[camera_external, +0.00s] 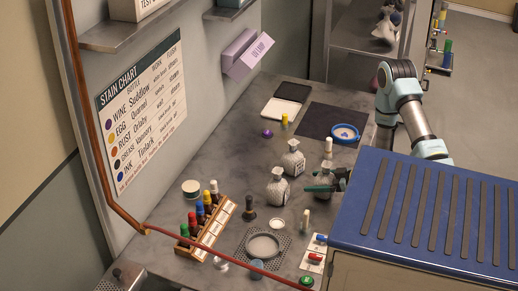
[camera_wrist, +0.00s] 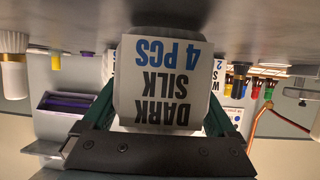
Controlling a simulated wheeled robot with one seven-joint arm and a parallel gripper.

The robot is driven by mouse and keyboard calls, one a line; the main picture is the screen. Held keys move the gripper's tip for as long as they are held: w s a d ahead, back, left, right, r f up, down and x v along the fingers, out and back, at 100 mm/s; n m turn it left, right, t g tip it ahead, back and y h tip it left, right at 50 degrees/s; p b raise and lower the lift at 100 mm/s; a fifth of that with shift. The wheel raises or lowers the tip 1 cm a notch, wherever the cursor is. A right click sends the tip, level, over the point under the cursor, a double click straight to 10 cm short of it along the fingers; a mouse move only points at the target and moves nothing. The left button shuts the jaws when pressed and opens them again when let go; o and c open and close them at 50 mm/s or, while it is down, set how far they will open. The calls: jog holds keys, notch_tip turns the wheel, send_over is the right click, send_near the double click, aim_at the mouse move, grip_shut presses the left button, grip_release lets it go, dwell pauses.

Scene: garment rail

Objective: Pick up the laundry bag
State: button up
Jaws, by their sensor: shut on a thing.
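My gripper (camera_external: 324,188) is shut on a grey laundry bag (camera_external: 323,178) at the right side of the counter. In the wrist view the bag (camera_wrist: 165,85) fills the space between my green fingers (camera_wrist: 160,128). Its white label reads "DARK SILK 4 PCS", upside down in that picture. Whether its base touches the counter I cannot tell. Two similar tied bags stand upright to its left: one farther back (camera_external: 293,160), one nearer (camera_external: 278,188). Each has a label too small to read in the external view.
A white-capped bottle (camera_external: 328,149) stands just behind the held bag. A wooden rack of coloured bottles (camera_external: 208,222) and a round dish on a perforated plate (camera_external: 262,245) lie toward the front. A blue-topped cabinet (camera_external: 430,210) blocks the right. A dark mat (camera_external: 318,122) lies at the back.

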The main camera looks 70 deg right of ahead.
aim_at(317, 175)
notch_tip(317, 175, up, 10)
jog(key=b, duration=0.2)
jog(key=shift+b, duration=0.4)
notch_tip(317, 175, up, 5)
jog(key=w+d+m+g+h+b, duration=0.2)
jog(key=w+d+m+g+h, duration=0.15)
jog(key=d, duration=0.55)
jog(key=w+d+m+g+h+b, duration=0.2)
jog(key=w+d+m+h, duration=0.25)
jog(key=d, duration=0.45)
jog(key=w+d+m+g+h+b, duration=0.25)
jog(key=w+d+m+h, duration=0.2)
jog(key=d, duration=0.35)
jog(key=shift+m+y, duration=0.25)
jog(key=shift+y, duration=0.1)
jog(key=f+p, duration=0.1)
jog(key=f, duration=0.4)
jog(key=f+p, duration=0.1)
jog(key=f, duration=0.4)
jog(key=f+p, duration=0.1)
jog(key=f, duration=0.4)
jog(key=shift+s+d, duration=0.1)
jog(key=shift+d, duration=0.15)
jog(key=shift+f, duration=0.1)
